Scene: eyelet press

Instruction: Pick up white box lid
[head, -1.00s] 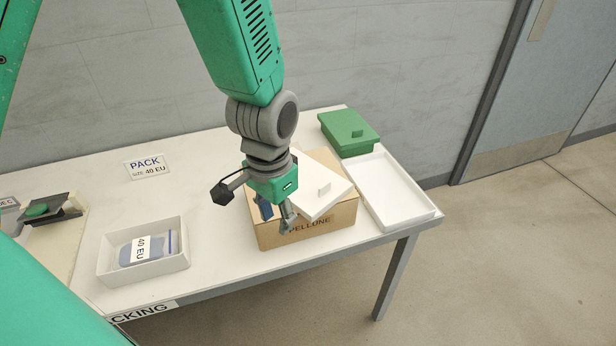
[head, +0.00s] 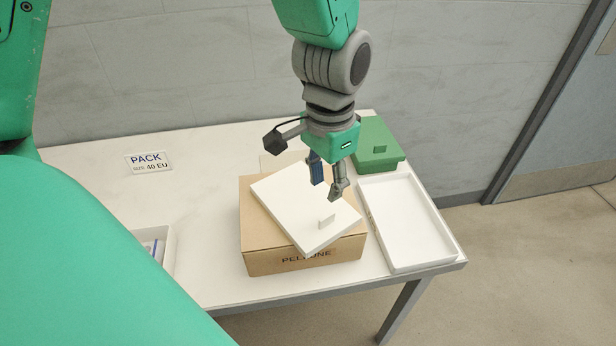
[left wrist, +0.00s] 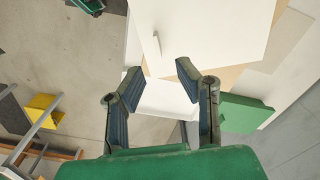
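The white box lid (head: 296,200) lies flat but turned askew on top of a cardboard box (head: 262,262). A small upright tab handle (head: 327,221) stands on it near its front right edge. My left gripper (head: 326,190) is above the lid, behind the tab, with its two fingers apart and nothing between them. In the left wrist view the open left gripper (left wrist: 158,78) shows with the lid (left wrist: 215,28) and its tab (left wrist: 156,44) beyond the fingertips. Fingers and tab look apart. My right gripper is not in view.
An empty white tray (head: 443,256) stands right of the cardboard box, with a green lidded box (head: 377,155) behind it. A white box (head: 169,250) is partly hidden at left. A PACK sign (head: 148,162) stands at the back. The table between is clear.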

